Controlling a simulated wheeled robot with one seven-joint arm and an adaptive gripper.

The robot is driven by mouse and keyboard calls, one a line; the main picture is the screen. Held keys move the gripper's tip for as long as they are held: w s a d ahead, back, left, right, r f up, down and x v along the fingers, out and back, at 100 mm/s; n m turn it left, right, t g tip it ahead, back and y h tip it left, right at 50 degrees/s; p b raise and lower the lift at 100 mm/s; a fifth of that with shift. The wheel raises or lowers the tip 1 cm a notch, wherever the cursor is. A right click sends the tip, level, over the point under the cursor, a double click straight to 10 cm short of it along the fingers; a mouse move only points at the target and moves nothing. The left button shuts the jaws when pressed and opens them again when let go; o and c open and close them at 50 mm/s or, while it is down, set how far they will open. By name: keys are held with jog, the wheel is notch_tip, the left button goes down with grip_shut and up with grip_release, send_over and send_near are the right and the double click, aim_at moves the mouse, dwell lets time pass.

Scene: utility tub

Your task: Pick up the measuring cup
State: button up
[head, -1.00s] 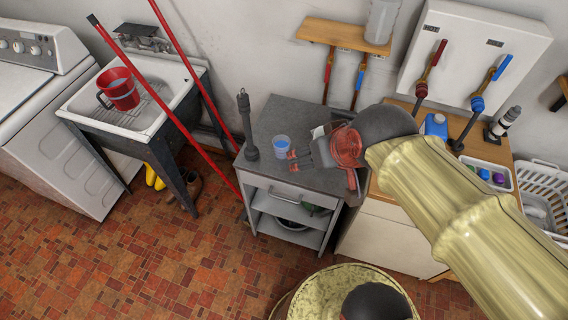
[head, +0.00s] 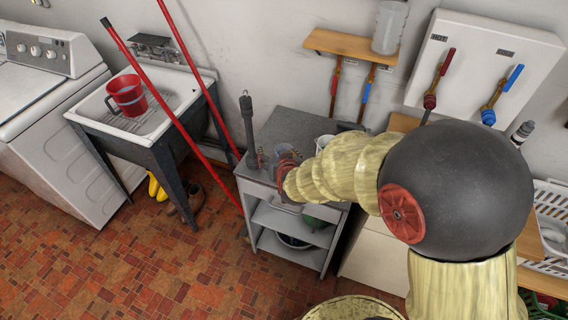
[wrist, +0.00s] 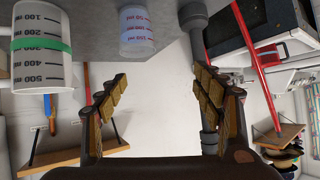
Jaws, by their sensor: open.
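Two marked cups stand on the grey cabinet top. The small clear measuring cup (wrist: 136,32) has red marks and bluish contents. In the wrist view, which looks upside down, it lies beyond my fingertips, between their lines and nearer the left finger. In the head view the small cup (head: 284,149) is partly hidden by my gripper (head: 273,164). The larger white cup (wrist: 40,70), with dark marks and a green band, is at the left of the wrist view; a pale cup (head: 322,141) right of my gripper looks like it. My gripper (wrist: 160,82) is open and empty.
A dark upright tool (head: 249,135) stands close on the cabinet (head: 290,121), left of my gripper. Red poles (head: 160,90) lean beside the sink (head: 160,125), which holds a red jug (head: 126,95). A wooden shelf (head: 345,46) is on the wall behind.

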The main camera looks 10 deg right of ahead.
jog(key=f, duration=0.3)
jog(key=d+f+t+h+b, duration=0.1)
jog(key=f, duration=0.2)
jog(key=w+d+f+h, duration=0.1)
jog(key=f, duration=0.2)
jog(key=shift+m+t, duration=0.3)
jog(key=b+x, duration=0.1)
jog(key=x, duration=0.1)
jog(key=b+x, duration=0.1)
jog(key=x, duration=0.2)
jog(key=b+x, duration=0.1)
jog(key=x, duration=0.1)
jog(key=shift+w+d, duration=0.1)
jog(key=shift+d, duration=0.35)
jog(key=shift+w+b, duration=0.25)
jog(key=shift+b, duration=0.05)
jog(key=shift+c, duration=0.6)
jog(key=c, duration=1.1)
jog(key=shift+c, duration=0.7)
jog(key=shift+r, duration=0.2)
